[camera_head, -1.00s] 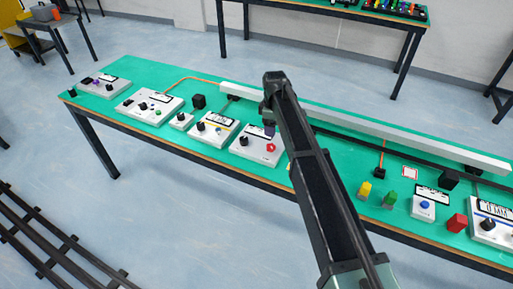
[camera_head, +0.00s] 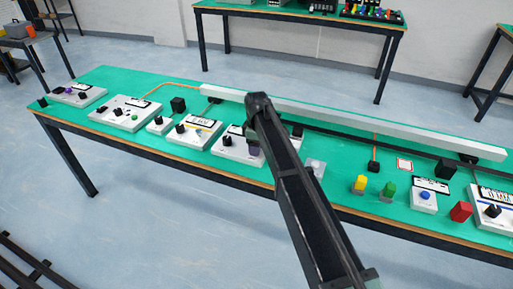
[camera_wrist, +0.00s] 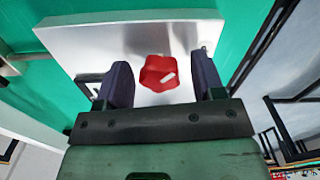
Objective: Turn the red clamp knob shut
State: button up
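The red clamp knob (camera_wrist: 159,73) has a white mark on its face and sits on a white box (camera_wrist: 95,45). In the wrist view it shows in the gap between the two dark fingers of my gripper (camera_wrist: 161,82). The fingers stand apart on either side of it, with space between each finger and the knob. I cannot tell how far off the knob is in depth. In the head view my gripper (camera_head: 256,148) is over the right part of the white box (camera_head: 229,147), and my arm hides the knob.
Other white boxes with knobs (camera_head: 195,131) line the green bench to the left. A long white rail (camera_head: 370,127) runs along the back.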

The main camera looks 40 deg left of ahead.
jog(key=c, duration=0.8)
jog(key=shift+c, duration=0.2)
jog(key=shift+m, duration=0.3)
jog(key=m, duration=1.2)
jog(key=shift+m, duration=2.1)
